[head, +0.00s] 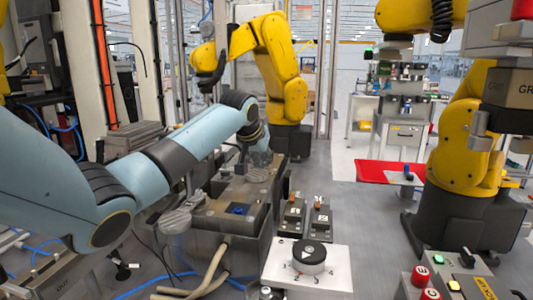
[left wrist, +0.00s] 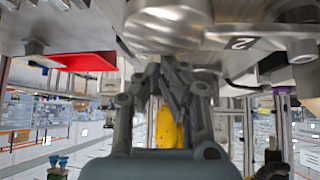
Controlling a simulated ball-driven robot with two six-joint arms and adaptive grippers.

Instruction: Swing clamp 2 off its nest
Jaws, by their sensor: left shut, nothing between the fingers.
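The grey fixture (head: 225,222) stands in the middle of the head view, with a blue part (head: 238,209) on its top. In the left wrist view, clamp 2 (left wrist: 240,43) is a metal arm marked "2", with a round silver pad (left wrist: 165,22). My left gripper (left wrist: 172,70) is shut and empty, its fingertips close to the pad; I cannot tell whether they touch. In the head view my left gripper (head: 259,155) is over the fixture's far end, partly hiding the clamp there. Another round clamp pad (head: 175,221) is at the fixture's near left. My right gripper is not in view.
Yellow robot arms (head: 275,60) stand behind and at the right (head: 465,150).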

